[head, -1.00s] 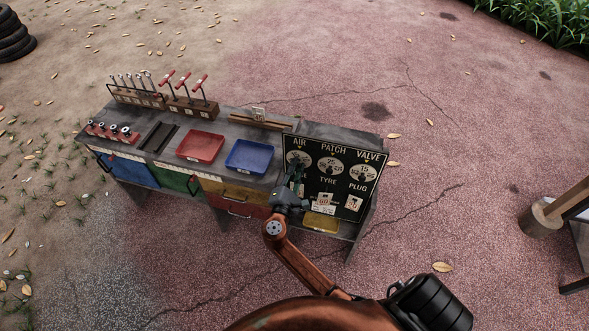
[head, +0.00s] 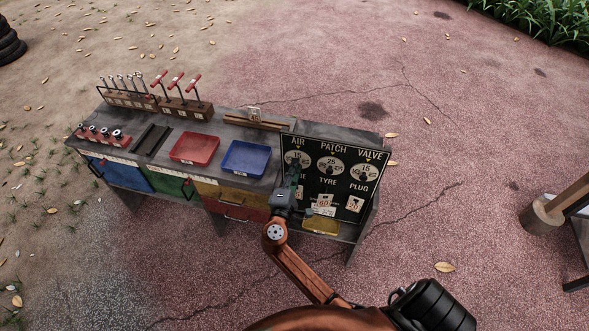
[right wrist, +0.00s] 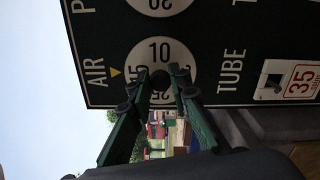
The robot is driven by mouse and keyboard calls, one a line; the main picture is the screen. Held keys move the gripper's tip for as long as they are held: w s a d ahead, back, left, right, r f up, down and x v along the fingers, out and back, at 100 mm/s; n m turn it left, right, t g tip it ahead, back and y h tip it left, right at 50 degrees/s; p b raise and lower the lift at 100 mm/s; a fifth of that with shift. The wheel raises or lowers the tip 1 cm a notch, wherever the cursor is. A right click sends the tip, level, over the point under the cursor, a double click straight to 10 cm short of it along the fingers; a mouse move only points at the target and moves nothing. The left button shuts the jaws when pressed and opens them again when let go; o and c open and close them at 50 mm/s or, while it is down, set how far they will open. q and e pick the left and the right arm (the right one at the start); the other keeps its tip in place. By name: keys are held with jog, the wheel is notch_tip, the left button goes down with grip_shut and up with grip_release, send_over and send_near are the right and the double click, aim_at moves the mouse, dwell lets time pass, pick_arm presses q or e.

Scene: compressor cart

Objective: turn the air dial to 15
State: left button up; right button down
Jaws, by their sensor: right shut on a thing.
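The air dial (right wrist: 171,53) is a white numbered disc on a black panel (head: 338,210), below the AIR label and a small yellow pointer (right wrist: 115,72). My right gripper (right wrist: 161,75) is shut on the air dial's middle, its two green fingers on either side. In the right wrist view, turned sideways, the 10 shows clearly; the number beside the pointer is partly hidden by a finger. In the head view, small lettering near the dial's top (head: 296,155) looks like 15. In the head view my right gripper (head: 297,178) covers the dial's lower part. My left gripper is out of view.
The patch dial (head: 331,167) and valve dial (head: 365,170) are close to the right. Tags hang on the panel's lower half. A blue tray (head: 246,172) and a red tray (head: 195,162) lie on the cart top to the left. A yellow bin (head: 322,226) sits below.

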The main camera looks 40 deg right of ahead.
jog(key=shift+f, duration=0.1)
jog(key=c, duration=1.8)
grip_release()
jog(key=shift+o, duration=0.2)
